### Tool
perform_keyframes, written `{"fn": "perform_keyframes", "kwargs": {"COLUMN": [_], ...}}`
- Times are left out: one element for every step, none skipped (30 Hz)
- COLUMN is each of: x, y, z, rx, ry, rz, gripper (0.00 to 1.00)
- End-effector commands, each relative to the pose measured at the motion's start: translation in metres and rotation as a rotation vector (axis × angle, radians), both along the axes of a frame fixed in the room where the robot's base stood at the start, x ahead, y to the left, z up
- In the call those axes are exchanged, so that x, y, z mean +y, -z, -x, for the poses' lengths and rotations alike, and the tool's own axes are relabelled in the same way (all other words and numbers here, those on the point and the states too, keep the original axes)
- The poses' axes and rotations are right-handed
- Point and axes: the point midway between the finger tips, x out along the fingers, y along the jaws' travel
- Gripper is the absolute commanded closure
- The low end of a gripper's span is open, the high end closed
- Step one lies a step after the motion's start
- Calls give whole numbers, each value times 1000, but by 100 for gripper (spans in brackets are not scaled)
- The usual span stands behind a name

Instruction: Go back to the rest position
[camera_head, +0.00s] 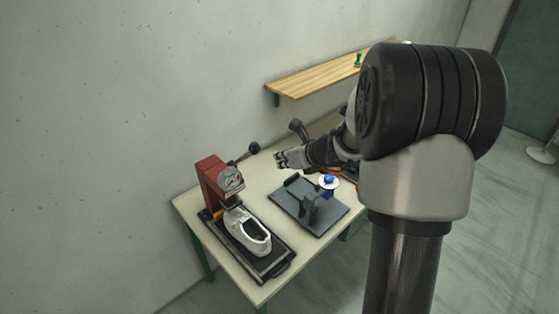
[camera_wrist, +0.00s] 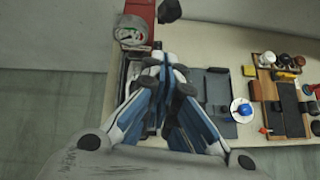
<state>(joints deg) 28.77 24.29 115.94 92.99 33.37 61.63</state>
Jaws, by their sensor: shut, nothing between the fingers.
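My gripper (camera_head: 281,160) is above the back part of the table, behind the dark grey fixture plate, with my arm reaching in from the right. In the wrist view my gripper (camera_wrist: 165,62) has its fingers together and nothing between them. Below it in that view lies the table (camera_wrist: 220,57). The table also shows in the head view (camera_head: 187,203).
A red press (camera_head: 209,185) stands at the left with a white shoe (camera_head: 248,231) on a black tray (camera_head: 283,266). The grey fixture plate (camera_head: 328,223) is right of it, near a blue-topped white disc (camera_head: 336,184). A wooden shelf (camera_head: 310,79) hangs on the wall.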

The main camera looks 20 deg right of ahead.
Motion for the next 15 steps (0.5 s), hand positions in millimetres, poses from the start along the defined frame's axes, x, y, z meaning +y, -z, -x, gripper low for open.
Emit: {"fn": "perform_keyframes", "kwargs": {"x": [0,0,0,0,0,0,0,0,0,0,0,0,1,3,9], "y": [0,1,1,1,1,1,1,1,1,1,1,1,1,1,1], "z": [0,0,0,0,0,0,0,0,0,0,0,0,0,1,2], "rx": [1,1,1,1,1,1,1,1,1,1,1,1,0,-3,-8], "ry": [0,0,0,0,0,0,0,0,0,0,0,-1,-5,-16,-44], "rz": [0,0,0,0,0,0,0,0,0,0,0,0,3,10,30], "gripper": [100,100,100,100,100,100,100,100,100,100,100,100,100,100,100]}}
